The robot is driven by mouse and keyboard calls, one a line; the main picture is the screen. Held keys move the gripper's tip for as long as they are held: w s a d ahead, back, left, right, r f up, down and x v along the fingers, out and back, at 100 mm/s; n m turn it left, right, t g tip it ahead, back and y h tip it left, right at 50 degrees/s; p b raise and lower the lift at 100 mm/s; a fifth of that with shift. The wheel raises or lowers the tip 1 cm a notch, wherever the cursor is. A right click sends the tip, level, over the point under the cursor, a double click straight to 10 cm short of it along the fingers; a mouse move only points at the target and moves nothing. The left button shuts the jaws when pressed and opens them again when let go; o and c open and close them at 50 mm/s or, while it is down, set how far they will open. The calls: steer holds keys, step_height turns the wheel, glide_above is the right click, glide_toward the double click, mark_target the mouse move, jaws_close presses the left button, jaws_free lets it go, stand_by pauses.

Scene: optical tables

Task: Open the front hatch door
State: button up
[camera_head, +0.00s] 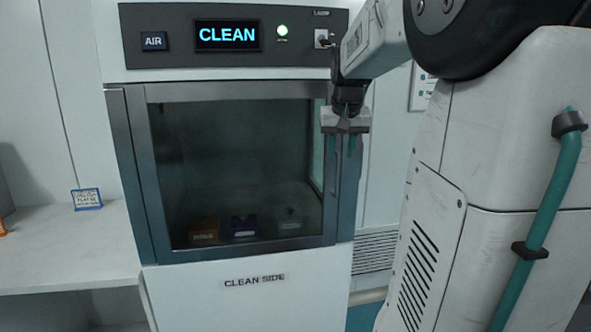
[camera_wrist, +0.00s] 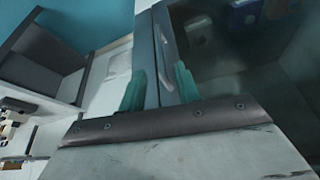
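The front hatch door (camera_head: 240,242) is a dark glass pane in a grey metal frame, and it looks shut. It stands under a panel with a lit CLEAN display (camera_head: 227,35). My gripper (camera_head: 340,150) is in front of the right side of the door frame, pointing down. Its teal fingers are apart, with nothing seen held. In the wrist view, my gripper (camera_wrist: 160,76) has the grey door edge and a slim metal handle bar (camera_wrist: 166,42) in line with the gap between its fingers. I cannot tell whether they touch the handle.
A white counter (camera_head: 70,245) with a small sign (camera_head: 87,198) lies left of the cabinet. Several small boxes, including an orange one (camera_head: 204,230), show dimly behind the glass. A vent grille (camera_head: 374,252) is at the right. An open shelf (camera_wrist: 45,62) shows in the wrist view.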

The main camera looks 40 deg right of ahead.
mark_target(339, 166)
steer(key=x, duration=0.7)
steer(key=shift+a+f, duration=0.1)
steer(key=shift+f, duration=0.1)
steer(key=shift+c, duration=0.3)
jaws_close()
